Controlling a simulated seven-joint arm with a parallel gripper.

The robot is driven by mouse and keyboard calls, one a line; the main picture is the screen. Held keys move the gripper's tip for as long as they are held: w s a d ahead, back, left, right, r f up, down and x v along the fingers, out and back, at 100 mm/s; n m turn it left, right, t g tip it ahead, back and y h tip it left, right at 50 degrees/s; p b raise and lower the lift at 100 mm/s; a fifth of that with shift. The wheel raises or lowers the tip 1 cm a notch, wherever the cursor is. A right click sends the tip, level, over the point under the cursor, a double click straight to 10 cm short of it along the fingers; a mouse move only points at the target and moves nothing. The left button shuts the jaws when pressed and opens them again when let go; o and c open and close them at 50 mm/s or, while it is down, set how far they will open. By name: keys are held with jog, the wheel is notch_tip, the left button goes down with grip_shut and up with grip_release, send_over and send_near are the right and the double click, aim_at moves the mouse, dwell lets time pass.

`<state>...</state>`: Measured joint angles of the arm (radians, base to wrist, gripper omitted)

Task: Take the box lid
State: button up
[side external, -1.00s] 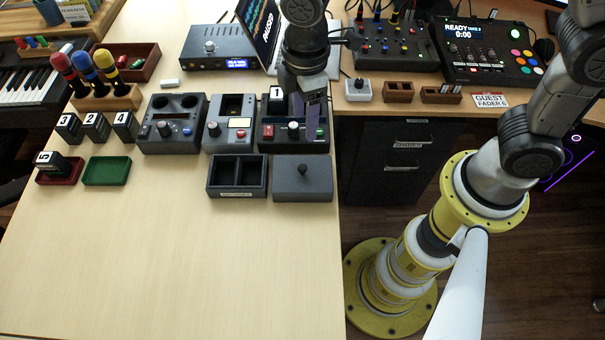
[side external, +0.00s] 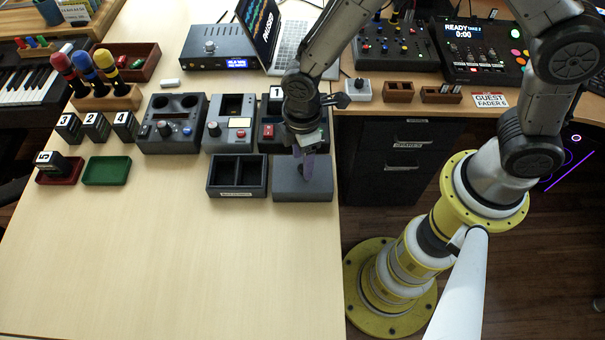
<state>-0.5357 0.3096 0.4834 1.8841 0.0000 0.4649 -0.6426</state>
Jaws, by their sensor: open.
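The box lid (side external: 288,185) is a dark grey flat square near the table's right edge. Its knob is mostly hidden behind my gripper's fingers. My gripper (side external: 305,174) points down over the lid, with its fingers at or just above the knob; I cannot tell whether they touch it. It is open. The open two-compartment box (side external: 237,190) is directly left of the lid, dark grey, with a label on its front and nothing visible inside.
Several control boxes, including one with blue and dark knobs (side external: 173,140), stand just behind. Numbered blocks (side external: 96,126), a green tray (side external: 107,171) and a red tray (side external: 72,177) are at the left. The front of the table is clear. The table's right edge is close beside the lid.

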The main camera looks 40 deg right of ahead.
jog(key=shift+f, duration=0.75)
grip_shut()
jog(key=shift+r, duration=0.1)
dwell(0.8)
